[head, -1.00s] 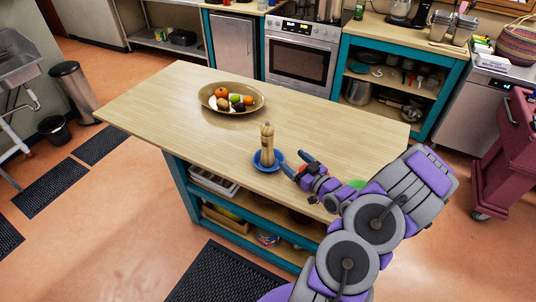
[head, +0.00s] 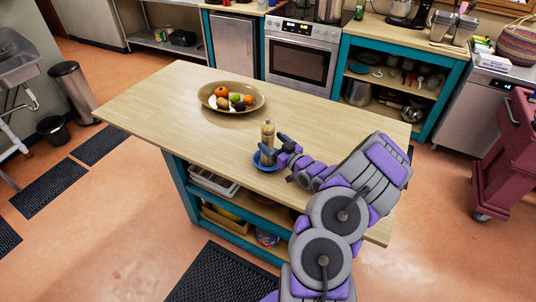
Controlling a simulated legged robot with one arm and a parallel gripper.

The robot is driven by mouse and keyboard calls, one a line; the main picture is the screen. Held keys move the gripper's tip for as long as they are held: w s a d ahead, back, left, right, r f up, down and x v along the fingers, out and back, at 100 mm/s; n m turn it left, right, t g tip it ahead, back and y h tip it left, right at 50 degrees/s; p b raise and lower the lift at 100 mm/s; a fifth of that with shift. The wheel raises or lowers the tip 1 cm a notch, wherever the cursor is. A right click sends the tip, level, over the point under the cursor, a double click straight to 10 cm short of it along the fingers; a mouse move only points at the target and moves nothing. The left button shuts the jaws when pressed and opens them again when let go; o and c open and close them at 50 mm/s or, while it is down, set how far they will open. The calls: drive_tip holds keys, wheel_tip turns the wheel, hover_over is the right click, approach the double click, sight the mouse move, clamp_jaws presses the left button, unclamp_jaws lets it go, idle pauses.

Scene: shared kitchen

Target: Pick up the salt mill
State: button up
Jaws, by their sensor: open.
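My gripper (head: 271,149) reaches in from the right and is open. Its fingers are at the mill, at about mid-height. One finger overlaps the mill's lower body in the picture and hides part of it. I cannot tell whether either finger touches the mill.
An oval bowl of fruit (head: 231,105) sits behind and left of the mill on the island top (head: 160,103). The left part of the top is bare. Shelves below hold a white rack (head: 213,181). A stove (head: 300,62) stands at the back.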

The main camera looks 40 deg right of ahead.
drive_tip(key=shift+w+d+f+b, duration=0.15)
drive_tip(key=shift+w+b, duration=0.15)
drive_tip(key=shift+w, duration=0.8)
drive_tip(key=shift+w+a+f+b, duration=0.1)
drive_tip(key=shift+w+b, duration=0.15)
drive_tip(key=shift+w, duration=0.85)
drive_tip(key=shift+w+d+r, duration=0.1)
drive_tip(key=shift+w, duration=0.45)
clamp_jaws()
